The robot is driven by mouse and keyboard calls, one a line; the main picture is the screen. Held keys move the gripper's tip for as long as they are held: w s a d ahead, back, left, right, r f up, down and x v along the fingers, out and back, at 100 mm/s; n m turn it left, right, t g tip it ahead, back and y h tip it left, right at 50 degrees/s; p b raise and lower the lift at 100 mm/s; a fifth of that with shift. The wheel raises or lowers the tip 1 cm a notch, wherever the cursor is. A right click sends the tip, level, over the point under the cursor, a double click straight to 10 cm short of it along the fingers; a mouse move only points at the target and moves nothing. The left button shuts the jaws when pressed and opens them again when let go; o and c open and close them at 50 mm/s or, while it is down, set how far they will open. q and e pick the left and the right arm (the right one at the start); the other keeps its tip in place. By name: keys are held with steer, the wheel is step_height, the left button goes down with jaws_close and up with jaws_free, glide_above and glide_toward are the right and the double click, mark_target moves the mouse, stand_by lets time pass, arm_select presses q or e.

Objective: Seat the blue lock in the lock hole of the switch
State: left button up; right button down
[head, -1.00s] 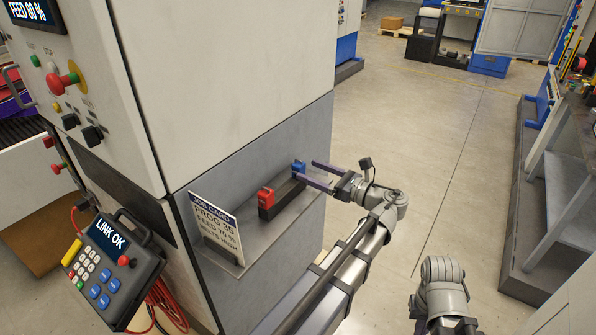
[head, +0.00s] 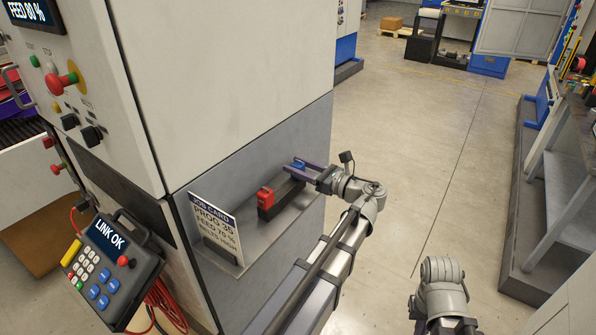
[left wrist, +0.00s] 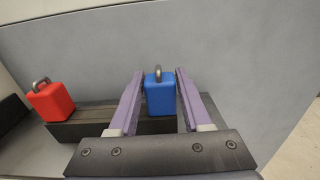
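The blue lock (head: 298,163) stands upright on the far right end of a dark holder (head: 287,196) on the machine's grey ledge. In the left wrist view the blue lock (left wrist: 160,96), with its metal shackle up, is between my left gripper's purple fingers (left wrist: 160,88). The fingers flank it closely; contact is not clear. My left gripper (head: 304,168) is open around the lock in the head view. Dark rotary switches (head: 92,135) sit on the machine's left face; I cannot make out a lock hole. My right gripper is not in view.
A red lock (head: 265,198) stands on the holder's other end and in the left wrist view (left wrist: 50,100). A job card (head: 216,229) stands at the ledge's front. A pendant (head: 113,268) with a red cable is at lower left. Open floor lies to the right.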

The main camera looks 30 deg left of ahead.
arm_select(q)
jaws_close()
stand_by(0.4)
step_height(320, 180, up, 10)
steer(key=p, duration=1)
steer(key=shift+w+d, duration=0.1)
steer(key=shift+d, duration=0.05)
